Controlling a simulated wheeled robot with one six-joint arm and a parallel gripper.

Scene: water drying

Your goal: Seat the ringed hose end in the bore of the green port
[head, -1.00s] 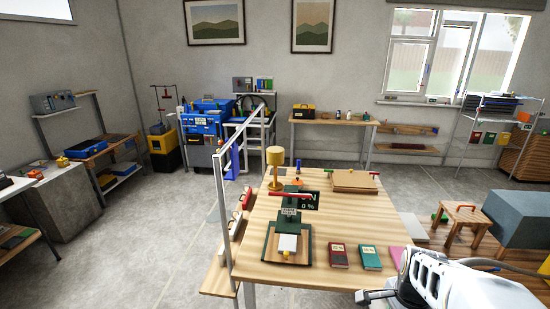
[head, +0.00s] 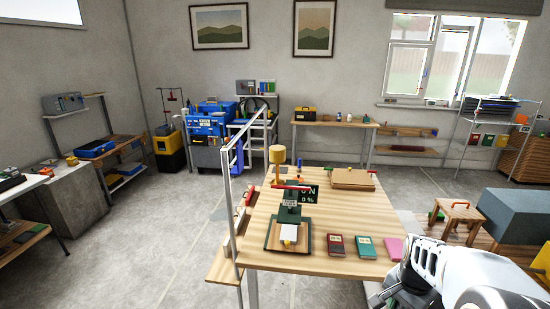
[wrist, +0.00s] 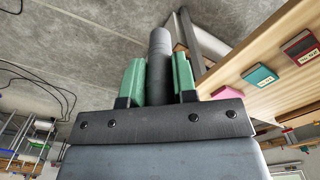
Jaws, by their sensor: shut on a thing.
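My gripper (wrist: 158,82) shows in the wrist view with its two green finger pads on either side of a dark grey cylinder, which looks like the hose end (wrist: 159,60). It is shut on this piece, which sticks out past the fingertips. I cannot make out a ring on it. In the head view my gripper (head: 378,300) is at the bottom right, off the table's front right corner, and its held piece is not clear there. I cannot pick out a green port with a bore in either view.
A wooden table (head: 330,258) stands ahead, with a dark green press-like stand (head: 289,214), several booklets and a flat wooden box (head: 353,178). A metal frame (head: 229,215) rises at its left edge. A wooden stool (head: 459,211) stands right. Grey floor (head: 175,225) is open at left.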

